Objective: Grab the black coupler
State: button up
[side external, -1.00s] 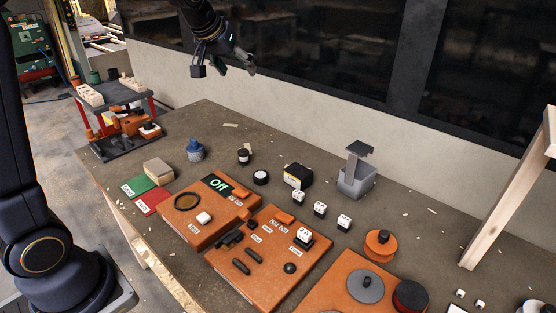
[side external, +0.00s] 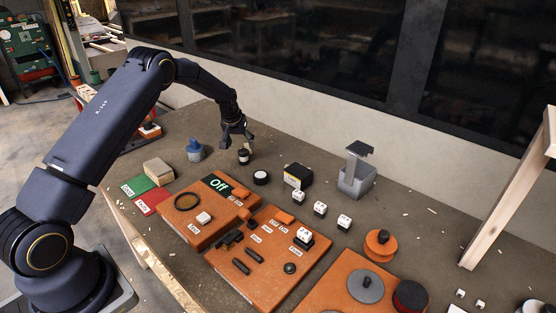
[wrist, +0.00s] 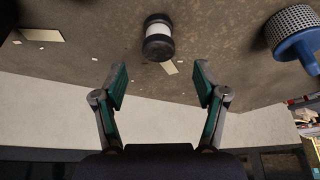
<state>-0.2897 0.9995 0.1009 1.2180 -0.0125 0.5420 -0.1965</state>
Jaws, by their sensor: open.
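A small black cylinder with a white band, which looks like the black coupler (side external: 244,156), stands upright on the workbench. In the wrist view the banded cylinder (wrist: 159,40) is at top centre, beyond the fingertips and roughly in line with the gap between them. My gripper (side external: 238,145) is just above and behind it in the side view. In the wrist view my gripper (wrist: 160,82) has its two green-padded fingers spread wide, with nothing between them. No contact with the cylinder shows.
A blue cup-like part (side external: 195,150) stands left of the cylinder; it also shows in the wrist view (wrist: 292,35). A black disc with a white top (side external: 261,178) and a black box (side external: 298,175) are to the right. Orange boards (side external: 205,215) lie in front. Wood chips litter the bench (side external: 400,215).

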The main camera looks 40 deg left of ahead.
aim_at(243, 152)
jog(key=x, duration=0.6)
jog(key=shift+d+f, duration=0.1)
jog(key=shift+f, duration=0.3)
jog(key=shift+c, duration=0.2)
jog(key=c, duration=1)
